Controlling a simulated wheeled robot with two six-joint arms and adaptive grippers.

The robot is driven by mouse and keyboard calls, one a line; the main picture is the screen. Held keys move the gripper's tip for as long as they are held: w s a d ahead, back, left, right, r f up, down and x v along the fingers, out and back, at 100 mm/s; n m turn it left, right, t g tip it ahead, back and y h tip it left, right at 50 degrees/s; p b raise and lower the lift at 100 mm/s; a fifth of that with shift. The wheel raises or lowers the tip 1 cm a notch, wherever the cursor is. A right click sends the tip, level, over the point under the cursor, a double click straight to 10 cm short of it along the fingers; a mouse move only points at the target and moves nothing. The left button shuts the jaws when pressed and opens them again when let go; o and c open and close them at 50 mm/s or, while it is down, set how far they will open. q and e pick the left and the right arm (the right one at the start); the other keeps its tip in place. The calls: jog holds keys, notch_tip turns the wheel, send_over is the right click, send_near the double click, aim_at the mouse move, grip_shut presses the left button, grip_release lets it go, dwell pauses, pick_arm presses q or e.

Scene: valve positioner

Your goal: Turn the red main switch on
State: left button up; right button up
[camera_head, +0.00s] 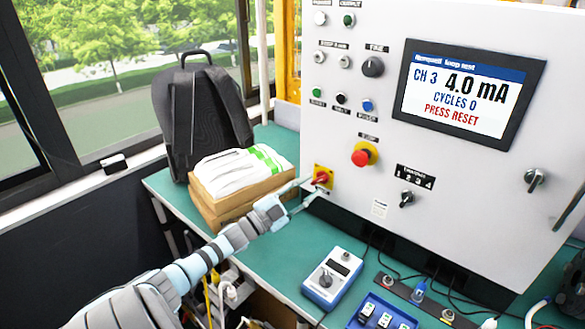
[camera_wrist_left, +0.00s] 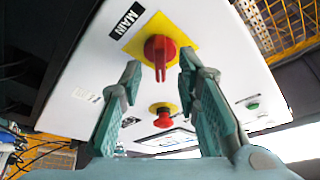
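The red main switch (camera_head: 321,178) is a rotary knob on a yellow plate at the lower left of the white panel. In the left wrist view the red knob (camera_wrist_left: 160,50) sits on its yellow plate beside a black MAIN label (camera_wrist_left: 127,20), its grip bar pointing down in the picture. My left gripper (camera_head: 306,191) is just in front of the switch. In the wrist view its two fingers are spread, one on each side of the knob in the picture, with gaps visible. Contact cannot be seen. My right gripper does not show.
The white panel (camera_head: 440,190) carries a red mushroom button (camera_head: 361,157), several knobs and a screen (camera_head: 465,90) reading "PRESS RESET". A cardboard box (camera_head: 215,211) and black backpack (camera_head: 200,120) stand left of the gripper. A blue meter (camera_head: 333,277) lies on the green bench.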

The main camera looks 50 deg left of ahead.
pick_arm(q)
jog(key=v, duration=0.9)
jog(key=shift+s+a+f, duration=0.15)
jog(key=shift+s, duration=0.2)
